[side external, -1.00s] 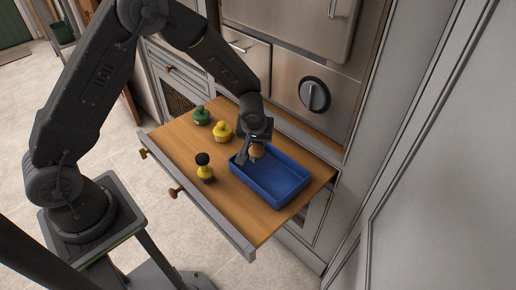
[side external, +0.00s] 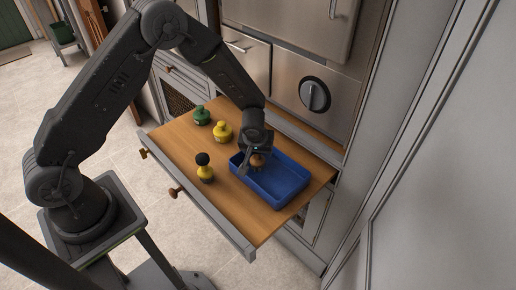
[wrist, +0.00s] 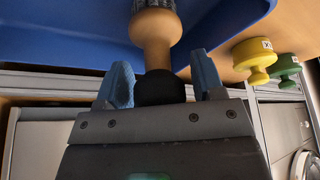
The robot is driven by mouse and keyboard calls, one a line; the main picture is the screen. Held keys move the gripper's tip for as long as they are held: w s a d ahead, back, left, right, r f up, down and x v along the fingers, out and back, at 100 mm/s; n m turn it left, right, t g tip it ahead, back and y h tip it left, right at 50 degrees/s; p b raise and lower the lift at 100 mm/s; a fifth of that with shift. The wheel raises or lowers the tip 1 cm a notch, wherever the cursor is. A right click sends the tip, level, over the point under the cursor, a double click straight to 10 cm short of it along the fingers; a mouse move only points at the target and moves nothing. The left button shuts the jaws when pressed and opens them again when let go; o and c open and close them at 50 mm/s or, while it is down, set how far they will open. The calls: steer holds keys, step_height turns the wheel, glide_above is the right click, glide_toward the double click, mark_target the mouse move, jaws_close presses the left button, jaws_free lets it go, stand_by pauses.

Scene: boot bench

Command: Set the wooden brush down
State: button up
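The wooden brush (side external: 257,160) is at the near-left part of the blue tray (side external: 283,200), under my gripper (side external: 256,163). In the wrist view its tan wooden body (wrist: 156,28) narrows to a neck and ends in a black knob (wrist: 160,88); a grey patterned end shows at the top edge. The two blue fingers of my gripper (wrist: 162,72) stand apart on either side of the neck and knob, with gaps visible at the neck. The gripper looks open around the brush. Whether the brush touches the tray floor is hidden.
Left of the tray on the wooden drawer board (side external: 232,190) stand a yellow piece with a black ball (side external: 204,169), a yellow knobbed piece (side external: 222,132) and a green one (side external: 202,116). The tray's right part is empty. The oven front rises behind.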

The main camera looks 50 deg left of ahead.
steer(key=shift+o, duration=0.4)
steer(key=shift+r, duration=0.5)
steer(key=s+r+m, duration=0.1)
steer(key=s+r, duration=0.6)
steer(key=r, duration=0.6)
steer(key=s+r+m, duration=0.2)
steer(key=s+r, duration=0.5)
steer(key=r, duration=0.5)
steer(key=s+d+r+m+t+h, duration=0.1)
steer(key=s+r+m, duration=0.3)
steer(key=s, duration=0.8)
steer(key=shift+s+d+r+t+h, duration=0.15)
steer(key=shift+r+t+h, duration=0.25)
steer(key=shift+r+h, duration=0.35)
